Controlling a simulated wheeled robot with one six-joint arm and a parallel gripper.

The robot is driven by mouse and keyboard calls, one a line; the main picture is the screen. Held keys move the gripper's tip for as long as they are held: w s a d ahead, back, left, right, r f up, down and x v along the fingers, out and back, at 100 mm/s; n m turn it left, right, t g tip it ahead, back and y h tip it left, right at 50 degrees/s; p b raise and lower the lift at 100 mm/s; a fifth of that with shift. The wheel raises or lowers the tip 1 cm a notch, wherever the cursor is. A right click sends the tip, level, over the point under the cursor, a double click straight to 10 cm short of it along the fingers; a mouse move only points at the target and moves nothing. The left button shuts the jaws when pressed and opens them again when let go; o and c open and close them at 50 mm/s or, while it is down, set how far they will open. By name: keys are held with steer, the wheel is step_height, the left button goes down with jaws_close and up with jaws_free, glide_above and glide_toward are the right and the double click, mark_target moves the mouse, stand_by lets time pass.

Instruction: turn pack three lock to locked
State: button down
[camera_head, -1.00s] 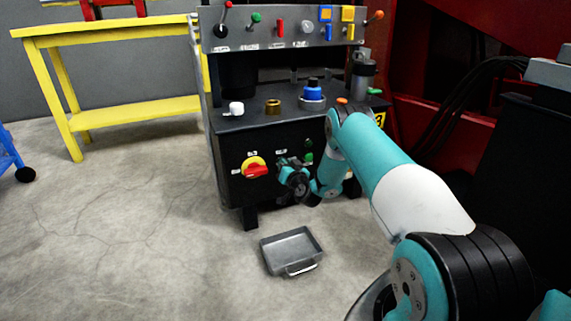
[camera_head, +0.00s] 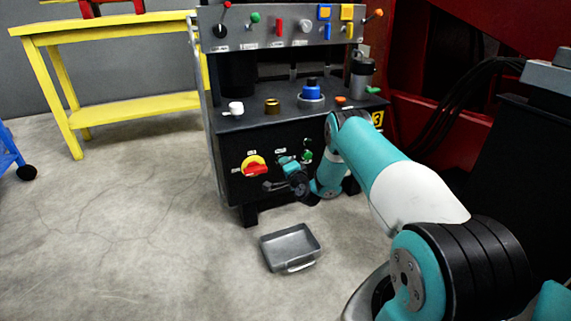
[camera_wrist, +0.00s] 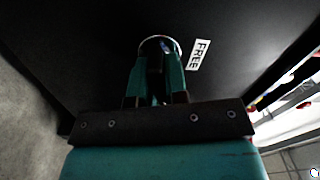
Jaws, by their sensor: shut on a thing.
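My gripper (camera_wrist: 160,62) has its teal fingers close together at a round fitting with a pale metal rim (camera_wrist: 150,41) on a black panel. A white FREE label (camera_wrist: 199,54) is beside it. I take this fitting for the pack three lock; its handle is mostly hidden between the fingers. In the head view my gripper (camera_head: 284,168) is at the front of the black cabinet (camera_head: 232,190), right of a red knob on a yellow plate (camera_head: 254,167). My wrist covers the lock there, so its angle cannot be read.
A blue knob (camera_head: 312,90), a brass ring (camera_head: 272,106) and a white knob (camera_head: 235,108) stand on the cabinet top. A grey tray (camera_head: 290,248) lies on the floor in front. Open floor is at left.

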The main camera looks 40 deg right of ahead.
steer(key=shift+s+f+m, duration=0.1)
steer(key=shift+f+m, duration=0.05)
steer(key=shift+m, duration=1.35)
steer(key=c, duration=1.1)
jaws_free()
steer(key=shift+c, duration=0.2)
steer(key=p+v, duration=1.7)
steer(key=p, duration=0.5)
steer(key=shift+s, duration=0.2)
